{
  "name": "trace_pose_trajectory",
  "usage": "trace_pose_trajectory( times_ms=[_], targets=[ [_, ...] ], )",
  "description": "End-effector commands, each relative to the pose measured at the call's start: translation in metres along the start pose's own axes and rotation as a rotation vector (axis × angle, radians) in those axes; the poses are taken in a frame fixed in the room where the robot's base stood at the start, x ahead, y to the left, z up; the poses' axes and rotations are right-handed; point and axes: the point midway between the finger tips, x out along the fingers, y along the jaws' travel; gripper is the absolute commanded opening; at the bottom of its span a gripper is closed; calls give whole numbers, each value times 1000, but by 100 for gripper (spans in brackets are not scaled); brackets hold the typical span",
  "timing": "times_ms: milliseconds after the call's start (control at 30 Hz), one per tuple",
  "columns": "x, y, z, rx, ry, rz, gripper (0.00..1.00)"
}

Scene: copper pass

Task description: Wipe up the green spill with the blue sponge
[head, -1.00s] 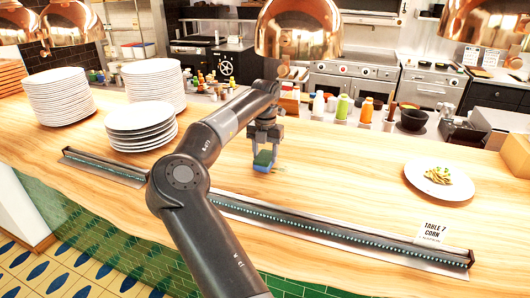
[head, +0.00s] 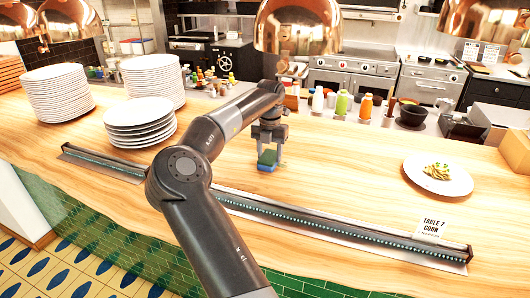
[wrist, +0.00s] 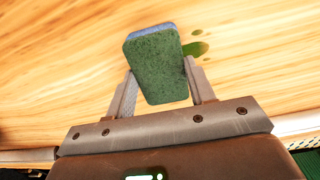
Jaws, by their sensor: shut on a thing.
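My gripper (head: 268,158) is over the wooden counter in the middle of the head view, shut on the blue sponge (head: 267,161). In the wrist view the sponge (wrist: 157,68) sits between the two fingers, its green face toward the camera and a blue edge at the top. The green spill (wrist: 194,49) shows as a few small green patches on the counter, just right of the sponge in the wrist view. Part of the spill may be hidden behind the sponge. I cannot tell whether the sponge touches the counter. I cannot make out the spill in the head view.
Stacks of white plates (head: 140,122) stand at the left. A plate of food (head: 438,174) and a table card (head: 432,224) are at the right. A long low ticket rail (head: 330,227) runs along the near edge. Bottles (head: 341,104) line the back. Copper lamps (head: 298,27) hang above.

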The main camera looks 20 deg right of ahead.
Motion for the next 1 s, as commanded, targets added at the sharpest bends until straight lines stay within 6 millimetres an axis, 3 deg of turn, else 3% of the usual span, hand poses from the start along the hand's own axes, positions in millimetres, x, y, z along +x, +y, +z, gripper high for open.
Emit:
trace_pose_trajectory(
  times_ms=[800,1000],
  targets=[
    [2,-57,0,1,0,0,31],
    [1,-60,0,1,1,-1,31]
  ],
)
